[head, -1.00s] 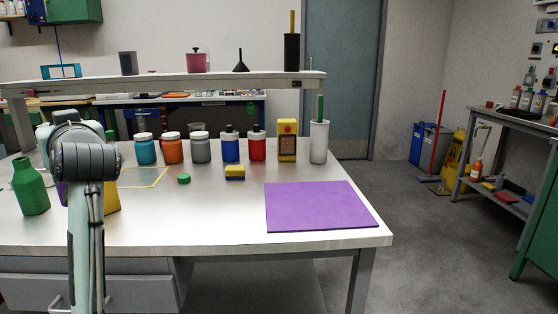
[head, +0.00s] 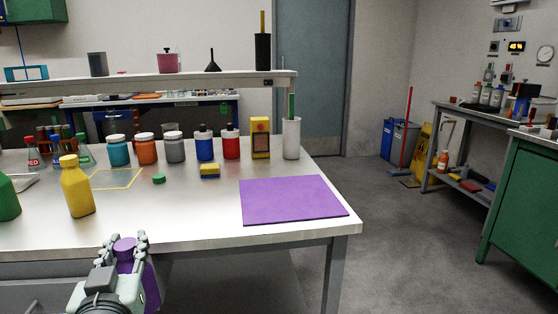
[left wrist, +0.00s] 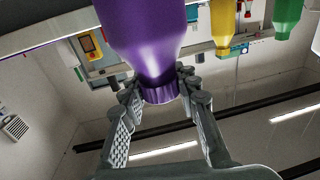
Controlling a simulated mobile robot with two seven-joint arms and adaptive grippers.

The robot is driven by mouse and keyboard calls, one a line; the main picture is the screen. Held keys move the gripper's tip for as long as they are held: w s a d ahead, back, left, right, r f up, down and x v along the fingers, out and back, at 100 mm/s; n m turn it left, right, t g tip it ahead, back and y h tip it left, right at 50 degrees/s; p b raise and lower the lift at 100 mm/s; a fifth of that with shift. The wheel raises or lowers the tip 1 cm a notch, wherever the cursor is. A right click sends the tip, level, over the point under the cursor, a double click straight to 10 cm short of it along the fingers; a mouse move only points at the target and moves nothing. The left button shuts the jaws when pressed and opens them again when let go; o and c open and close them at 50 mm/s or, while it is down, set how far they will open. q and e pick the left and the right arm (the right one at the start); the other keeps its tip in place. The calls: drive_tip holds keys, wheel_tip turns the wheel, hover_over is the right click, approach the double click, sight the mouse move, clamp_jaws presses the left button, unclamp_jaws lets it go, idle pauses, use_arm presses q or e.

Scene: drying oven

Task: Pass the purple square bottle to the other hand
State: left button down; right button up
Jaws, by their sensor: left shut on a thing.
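The purple square bottle (head: 150,288) is in my left gripper (head: 124,247), just in front of the table's near edge at the lower left of the head view. Its purple cap (head: 124,243) shows between the fingers, and the gripper hides much of the body. In the left wrist view the bottle (left wrist: 148,30) fills the top middle, and my left gripper (left wrist: 160,88) is shut around its neck and cap. My right gripper is in neither view.
A yellow bottle (head: 77,190) and a green bottle (head: 7,198) stand on the table's left part. Several jars and bottles line its back. A purple mat (head: 292,200) lies at the right. The table's middle front is clear. A green cabinet (head: 520,205) stands far right.

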use_arm(q)
drive_tip(key=s+d+f+m+t+h, duration=0.1)
drive_tip(key=d+f+m+h, duration=0.3)
drive_tip(key=d+f, duration=0.7)
drive_tip(key=shift+s+f+h, duration=0.25)
drive_tip(key=shift+f+h, duration=0.05)
drive_tip(key=shift+h, duration=0.9)
